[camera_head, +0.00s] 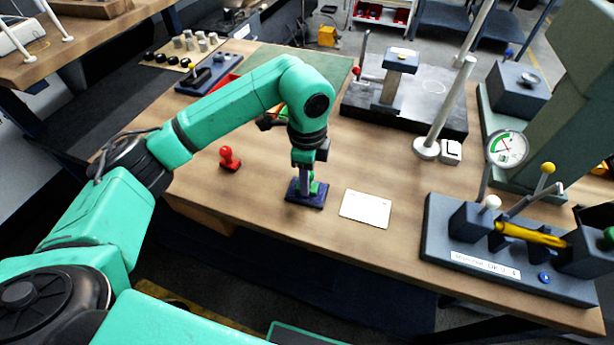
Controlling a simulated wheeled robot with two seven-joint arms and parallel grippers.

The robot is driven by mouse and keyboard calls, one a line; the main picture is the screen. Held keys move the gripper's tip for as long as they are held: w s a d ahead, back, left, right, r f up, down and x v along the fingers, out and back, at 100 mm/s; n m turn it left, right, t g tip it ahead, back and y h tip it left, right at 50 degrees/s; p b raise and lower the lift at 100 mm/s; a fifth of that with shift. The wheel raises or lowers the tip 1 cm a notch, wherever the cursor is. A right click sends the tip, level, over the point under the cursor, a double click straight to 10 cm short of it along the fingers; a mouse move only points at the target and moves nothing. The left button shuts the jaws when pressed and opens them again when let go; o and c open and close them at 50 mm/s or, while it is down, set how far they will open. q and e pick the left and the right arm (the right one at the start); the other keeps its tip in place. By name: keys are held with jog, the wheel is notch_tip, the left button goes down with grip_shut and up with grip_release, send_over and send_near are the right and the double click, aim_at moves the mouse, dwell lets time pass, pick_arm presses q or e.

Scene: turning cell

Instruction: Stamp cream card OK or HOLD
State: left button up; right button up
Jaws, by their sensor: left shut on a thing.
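The cream card (365,209) lies flat on the wooden bench, right of a dark blue pad (318,202). My left gripper (309,178) points down over the pad, shut on a small green stamp (316,188). The stamp is at the pad, but whether it touches the pad is hard to tell because the gripper partly hides it. No mark can be made out on the card. My right gripper is not in view.
A dial gauge (506,148) stands above a blue-grey fixture (510,270) with a yellow bar (530,235) at right. A dark surface plate (435,108) with posts is behind the card. The bench around the card is clear, with its front edge close by.

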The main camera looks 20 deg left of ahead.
pick_arm(q)
notch_tip(320, 180, up, 7)
jog(key=p, duration=0.5)
dwell(0.3)
